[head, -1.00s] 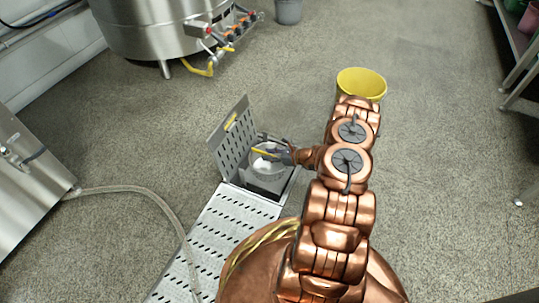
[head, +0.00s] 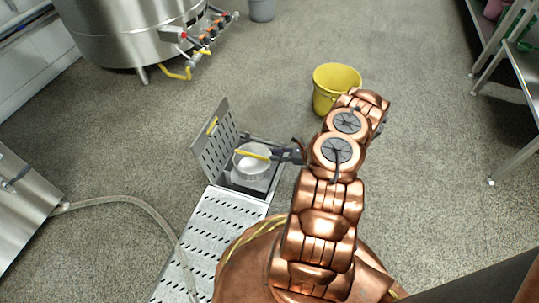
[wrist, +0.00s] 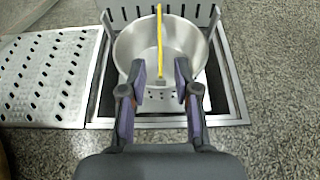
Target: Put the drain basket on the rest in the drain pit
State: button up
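The drain basket (head: 252,166) is a pale metal bowl with a yellow bar handle (head: 250,153) across its top. It sits inside the open drain pit (head: 272,181). The wrist view also shows the basket (wrist: 190,45) and the handle (wrist: 160,45). A pale perforated part (wrist: 168,97) shows below the basket; whether it is the rest, and how the basket bears on it, I cannot tell. My gripper (wrist: 161,78) is open. Its fingers stand apart on either side of the handle's near end, with a gap to each. In the head view my gripper (head: 278,155) is at the basket's right edge.
A perforated lid (head: 217,143) stands tilted up at the pit's left side. A slotted drain cover (head: 215,235) runs toward me. A yellow bucket (head: 333,90) stands behind my arm. A hose (head: 140,207) crosses the floor at left. Open floor lies to the right.

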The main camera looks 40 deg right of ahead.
jog(key=w+a+r+n+g+y, duration=0.2)
jog(key=a+r+n, duration=0.2)
jog(key=a+r, duration=0.3)
jog(key=w+a+r+n+g+y, duration=0.2)
jog(key=w+a+r+n, duration=0.15)
jog(key=a+r, duration=0.35)
jog(key=s+a+r+n+g, duration=0.3)
jog(key=a+r+n, duration=0.1)
jog(key=a+r, duration=0.2)
jog(key=s+a+r+n+g, duration=0.2)
jog(key=a+r+n+g, duration=0.15)
jog(key=a+r, duration=0.3)
jog(key=s+a+r+n+g+h, duration=0.2)
jog(key=s+a+r+n, duration=0.2)
jog(key=s, duration=0.2)
jog(key=s+a+r+n+g+h, duration=0.2)
jog(key=s+a+r+n, duration=0.25)
jog(key=s, duration=0.25)
jog(key=s+d+r+n+h, duration=0.2)
jog(key=s+n+h, duration=0.1)
jog(key=s, duration=0.4)
jog(key=s+d+r+n+h, duration=0.3)
jog(key=s+h, duration=0.1)
jog(key=s, duration=0.4)
jog(key=shift+r, duration=0.1)
